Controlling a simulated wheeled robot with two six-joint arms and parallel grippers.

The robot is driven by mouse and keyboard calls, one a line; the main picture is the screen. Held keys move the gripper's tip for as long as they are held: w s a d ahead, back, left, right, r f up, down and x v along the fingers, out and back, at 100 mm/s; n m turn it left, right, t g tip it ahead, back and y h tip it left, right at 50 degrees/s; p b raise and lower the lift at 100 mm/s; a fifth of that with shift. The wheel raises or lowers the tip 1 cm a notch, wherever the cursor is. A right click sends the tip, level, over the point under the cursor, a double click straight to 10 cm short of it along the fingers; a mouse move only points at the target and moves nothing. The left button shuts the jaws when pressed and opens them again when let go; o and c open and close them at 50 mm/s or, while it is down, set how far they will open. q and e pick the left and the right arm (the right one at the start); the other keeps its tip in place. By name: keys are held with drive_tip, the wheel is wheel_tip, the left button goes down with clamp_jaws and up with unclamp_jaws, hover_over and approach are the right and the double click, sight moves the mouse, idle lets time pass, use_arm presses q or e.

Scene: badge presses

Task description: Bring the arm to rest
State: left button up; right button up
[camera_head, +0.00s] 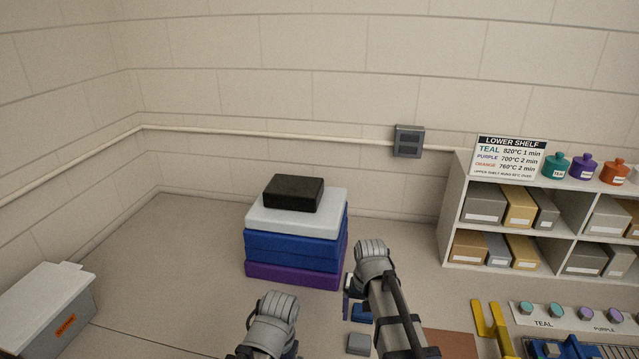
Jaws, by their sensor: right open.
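My right arm rises from the bottom centre, with its grey rounded joint highest. My right gripper (358,312) shows only in part beside and behind that arm, low in the view; it is open and I see nothing held in it. A rounded grey joint of my left arm shows at the bottom, left of the right arm. The left gripper itself is out of the picture.
Stacked blue, purple and pale slabs (297,224) carry a black block (293,193) behind the arms. A shelf unit (452,213) with boxes and jars stands right. A grey bin (40,312) is lower left. Yellow bars (492,325) lie right. Floor left of the stack is clear.

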sight(360, 340)
wheel_tip(360, 340, down, 12)
drive_tip(key=b, duration=1.1)
drive_tip(key=shift+r, duration=0.15)
drive_tip(key=shift+r, duration=0.15)
wheel_tip(360, 340, up, 13)
drive_tip(key=p, duration=1.3)
wheel_tip(360, 340, down, 14)
drive_tip(key=b, duration=1.3)
drive_tip(key=shift+r, duration=0.25)
wheel_tip(360, 340, up, 10)
drive_tip(key=p, duration=0.9)
drive_tip(key=shift+r+p, duration=0.1)
drive_tip(key=shift+p, duration=0.25)
